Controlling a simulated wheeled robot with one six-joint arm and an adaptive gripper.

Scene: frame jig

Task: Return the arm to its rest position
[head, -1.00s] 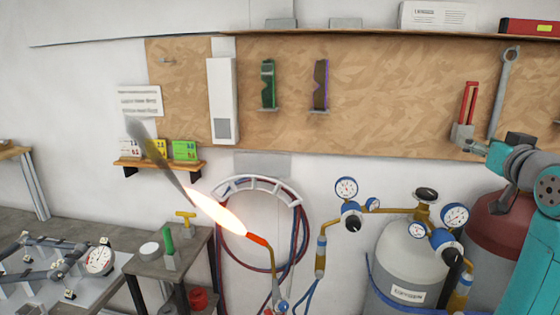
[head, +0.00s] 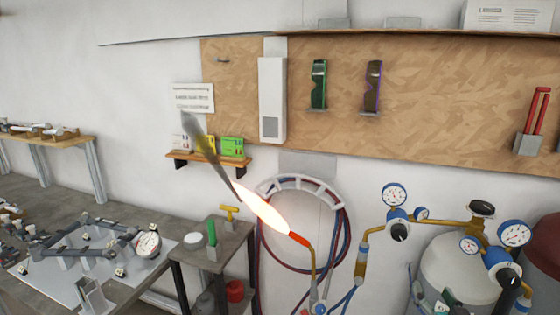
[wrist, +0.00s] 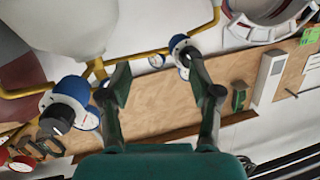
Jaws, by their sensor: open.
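My gripper (wrist: 166,88) shows in the wrist view with its two dark fingers spread apart and nothing between them. Behind the fingers are a blue-ringed regulator gauge (wrist: 182,46) and the tan wall board (wrist: 160,108). In the head view my gripper cannot be made out clearly. Whether the fingers touch anything cannot be told, but they look clear of the gauges.
A torch (head: 308,258) burns with a bright flame (head: 262,215) pointing up and left. Gas cylinders with gauges (head: 394,195) stand at the right. A small stand (head: 222,245) and a workbench with a frame jig (head: 85,250) are at the left.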

